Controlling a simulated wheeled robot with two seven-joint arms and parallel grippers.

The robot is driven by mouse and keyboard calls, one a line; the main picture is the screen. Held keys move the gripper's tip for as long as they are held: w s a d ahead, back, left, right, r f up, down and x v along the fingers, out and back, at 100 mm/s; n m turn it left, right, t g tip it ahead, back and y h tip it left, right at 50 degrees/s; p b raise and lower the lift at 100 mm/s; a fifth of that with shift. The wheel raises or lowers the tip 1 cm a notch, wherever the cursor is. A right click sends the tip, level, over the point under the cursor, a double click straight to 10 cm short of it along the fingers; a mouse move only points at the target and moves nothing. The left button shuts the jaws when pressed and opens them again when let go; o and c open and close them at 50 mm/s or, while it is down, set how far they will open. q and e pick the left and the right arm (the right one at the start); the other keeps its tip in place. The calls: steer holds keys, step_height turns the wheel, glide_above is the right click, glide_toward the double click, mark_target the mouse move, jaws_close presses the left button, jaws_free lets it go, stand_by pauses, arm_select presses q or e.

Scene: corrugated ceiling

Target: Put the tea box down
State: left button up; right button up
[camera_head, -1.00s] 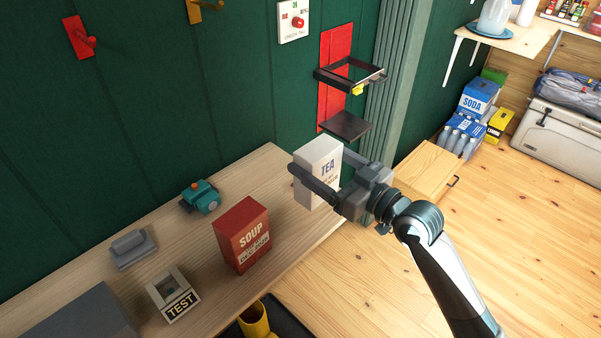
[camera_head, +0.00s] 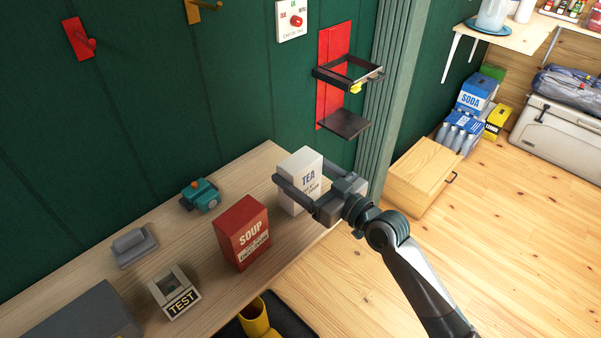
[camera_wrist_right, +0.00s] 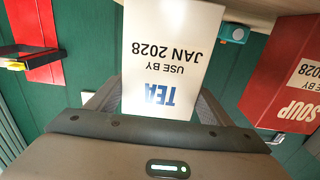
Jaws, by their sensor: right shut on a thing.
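The white tea box (camera_head: 303,164) with blue lettering is upright at the right end of the wooden bench (camera_head: 265,165). My right gripper (camera_head: 300,188) is shut on it, one finger on each side. In the right wrist view the tea box (camera_wrist_right: 168,60) fills the space between the fingers, its label upside down. Whether its base touches the bench top is not clear. My left gripper is not in view.
A red soup box (camera_head: 242,234) stands left of the tea box. A teal object (camera_head: 201,195), a grey block (camera_head: 133,247) and a TEST block (camera_head: 174,293) lie further left. A black wall bracket (camera_head: 347,75) is above right. A yellow boot (camera_head: 256,318) stands below the bench.

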steer(key=shift+f, duration=0.4)
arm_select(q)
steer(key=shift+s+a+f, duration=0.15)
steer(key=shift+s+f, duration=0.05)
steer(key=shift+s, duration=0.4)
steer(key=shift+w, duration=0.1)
arm_select(e)
steer(key=shift+f, duration=0.1)
steer(key=o, duration=1.3)
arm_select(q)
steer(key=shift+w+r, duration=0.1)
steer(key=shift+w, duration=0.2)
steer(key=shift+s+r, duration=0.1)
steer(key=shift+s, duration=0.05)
